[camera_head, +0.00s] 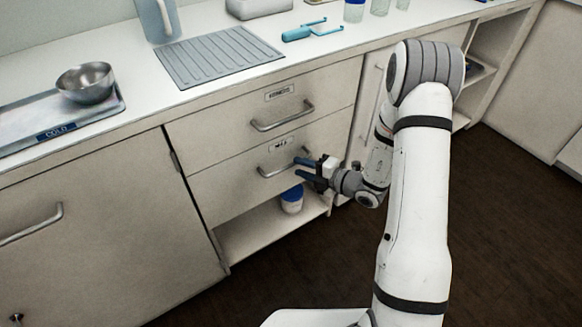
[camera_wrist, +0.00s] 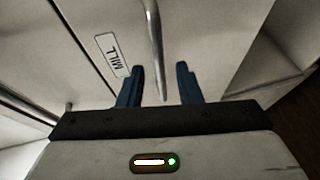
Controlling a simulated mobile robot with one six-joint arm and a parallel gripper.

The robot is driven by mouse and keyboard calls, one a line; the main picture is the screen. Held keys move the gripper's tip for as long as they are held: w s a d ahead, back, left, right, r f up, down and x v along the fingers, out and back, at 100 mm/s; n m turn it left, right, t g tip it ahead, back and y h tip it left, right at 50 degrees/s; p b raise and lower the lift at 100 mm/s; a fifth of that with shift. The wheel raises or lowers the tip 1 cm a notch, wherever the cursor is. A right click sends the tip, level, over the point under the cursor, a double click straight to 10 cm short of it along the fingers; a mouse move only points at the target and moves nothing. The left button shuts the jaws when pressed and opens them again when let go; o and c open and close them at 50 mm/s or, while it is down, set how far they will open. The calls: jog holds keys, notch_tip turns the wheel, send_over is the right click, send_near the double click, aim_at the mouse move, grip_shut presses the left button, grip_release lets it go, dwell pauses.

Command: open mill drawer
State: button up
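The mill drawer (camera_head: 235,178) is the lower of two drawers under the counter, and its front looks flush with the cabinet. Its label (camera_wrist: 112,54) reads MILL in the wrist view. Its bar handle (camera_head: 270,174) runs across the drawer front. My gripper (camera_head: 301,168) is at the right end of this handle, with its two blue fingers apart. In the wrist view the handle (camera_wrist: 155,40) runs down between the open fingers (camera_wrist: 160,68), with a gap on each side. I cannot tell how deep the handle sits between them.
An upper drawer (camera_head: 225,128) with its own handle sits directly above. An open shelf below holds a blue-lidded white container (camera_head: 291,200). A cabinet door (camera_head: 100,215) is at left. On the counter are a metal bowl (camera_head: 86,83) and a grey mat (camera_head: 215,58). Dark floor lies in front.

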aim_at(292, 164)
jog(key=shift+x, duration=1.95)
jog(key=shift+s, duration=0.1)
grip_shut()
jog(key=shift+a, duration=0.1)
